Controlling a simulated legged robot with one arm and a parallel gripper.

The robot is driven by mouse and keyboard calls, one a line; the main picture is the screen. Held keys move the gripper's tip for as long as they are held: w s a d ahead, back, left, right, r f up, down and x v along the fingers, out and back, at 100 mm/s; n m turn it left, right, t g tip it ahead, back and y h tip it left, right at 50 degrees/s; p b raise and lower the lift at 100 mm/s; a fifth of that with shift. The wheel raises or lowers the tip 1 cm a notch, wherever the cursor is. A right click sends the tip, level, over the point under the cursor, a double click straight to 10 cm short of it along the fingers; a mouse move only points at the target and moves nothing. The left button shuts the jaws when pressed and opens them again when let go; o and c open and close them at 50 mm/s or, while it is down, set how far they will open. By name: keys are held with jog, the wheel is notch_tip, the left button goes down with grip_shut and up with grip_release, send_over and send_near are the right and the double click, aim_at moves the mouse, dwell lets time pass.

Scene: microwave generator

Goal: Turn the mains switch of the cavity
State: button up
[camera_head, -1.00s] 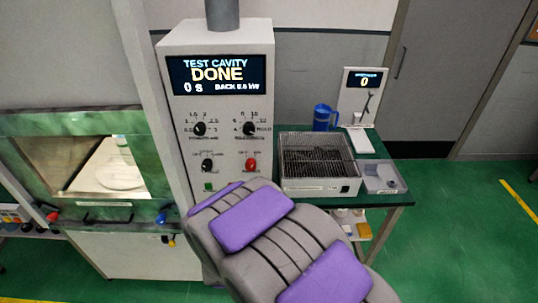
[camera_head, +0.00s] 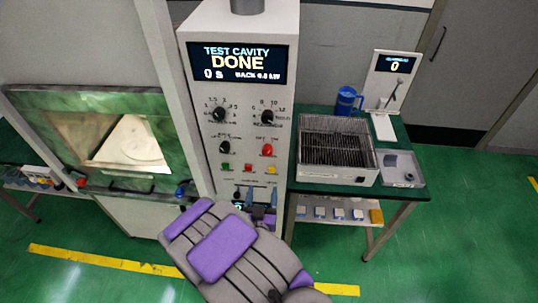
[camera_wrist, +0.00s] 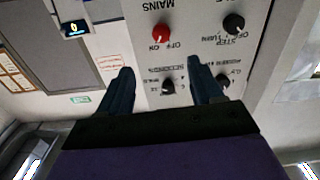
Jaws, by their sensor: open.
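The mains switch is a red knob (camera_head: 267,150) on the front of the pale control column (camera_head: 240,100), at the right of its lower knob row. In the wrist view, which is upside down, the red knob (camera_wrist: 160,34) sits beside the word MAINS with ON and OFF marks. My gripper (camera_wrist: 159,72) is open and empty, its two dark fingers spread apart. In that picture the red knob lies beyond the fingertips, and a black knob (camera_wrist: 168,87) shows between the fingers. I see no finger touching the red knob.
Black knobs (camera_head: 219,114) and (camera_head: 268,117) sit above the mains switch, with another (camera_head: 224,147) beside it. Green, red and yellow buttons lie below. A green-framed cavity door (camera_head: 100,140) stands left. A bench with a grill box (camera_head: 335,174) and blue jug (camera_head: 347,100) stands right.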

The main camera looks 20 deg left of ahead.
aim_at(267, 154)
jog(key=b+x, duration=0.2)
jog(key=x, duration=0.6)
jog(key=b+x, duration=0.2)
jog(key=x, duration=0.6)
jog(key=shift+w+a+f, duration=0.15)
jog(key=shift+w+a, duration=0.05)
jog(key=shift+a, duration=0.1)
jog(key=c, duration=1)
